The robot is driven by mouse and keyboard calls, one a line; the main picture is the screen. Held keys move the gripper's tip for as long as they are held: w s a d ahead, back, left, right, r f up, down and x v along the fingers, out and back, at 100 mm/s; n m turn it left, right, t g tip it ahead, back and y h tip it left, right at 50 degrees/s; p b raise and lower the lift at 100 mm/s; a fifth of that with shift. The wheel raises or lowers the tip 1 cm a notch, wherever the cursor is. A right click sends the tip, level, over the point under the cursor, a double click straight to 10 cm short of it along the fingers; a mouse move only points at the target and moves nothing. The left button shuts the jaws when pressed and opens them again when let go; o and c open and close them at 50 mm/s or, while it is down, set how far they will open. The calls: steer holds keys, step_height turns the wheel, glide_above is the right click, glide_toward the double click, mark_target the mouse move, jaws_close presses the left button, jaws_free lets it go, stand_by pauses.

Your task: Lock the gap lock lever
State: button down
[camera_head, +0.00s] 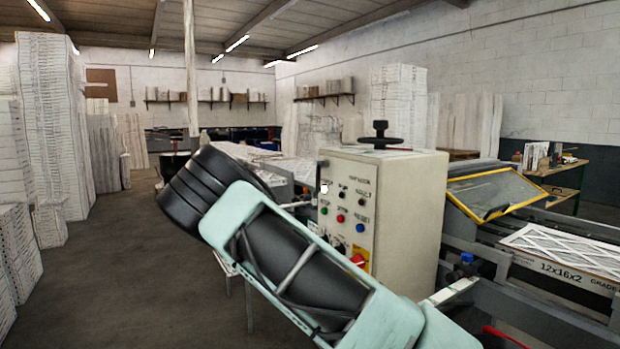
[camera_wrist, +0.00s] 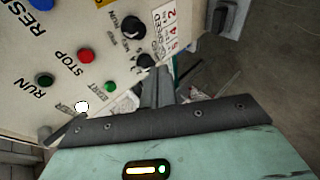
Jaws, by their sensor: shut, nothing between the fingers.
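A small white ball knob (camera_head: 323,188), which looks like the end of the gap lock lever, stands at the left edge of the control box's front panel. It also shows in the wrist view (camera_wrist: 82,107), left of my fingers; I cannot tell the lever's angle. My gripper (camera_wrist: 158,78) is shut and empty, its fingers pointing at the panel's edge beside the black selector knobs. The fingers appear apart from the white knob. In the head view my arm hides most of the gripper and the panel's lower left.
The cream control box (camera_head: 405,200) carries a green button, a red stop button (camera_wrist: 85,56), a blue reset button (camera_head: 360,228) and a red rotary switch (camera_head: 358,260). A black handwheel (camera_head: 380,138) tops it. A conveyor holds a filter (camera_head: 565,250) at right. Open floor lies left.

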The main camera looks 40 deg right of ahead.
steer(key=w+d+r+n+t+h+p, duration=0.1)
steer(key=w+d+r+n+t+h, duration=0.1)
steer(key=w+r+h, duration=0.4)
steer(key=w+d+r+n, duration=0.1)
steer(key=w+r, duration=0.3)
steer(key=r, duration=0.5)
steer(key=shift+d+n+t+h+p, duration=0.3)
steer(key=shift+d+t+h+p, duration=0.1)
steer(key=shift+d, duration=0.15)
steer(key=shift+r, duration=0.1)
steer(key=p+x, duration=0.5)
steer(key=x, duration=0.5)
steer(key=shift+s+a+p, duration=0.2)
steer(key=shift+s+p, duration=0.85)
steer(key=shift+s, duration=0.95)
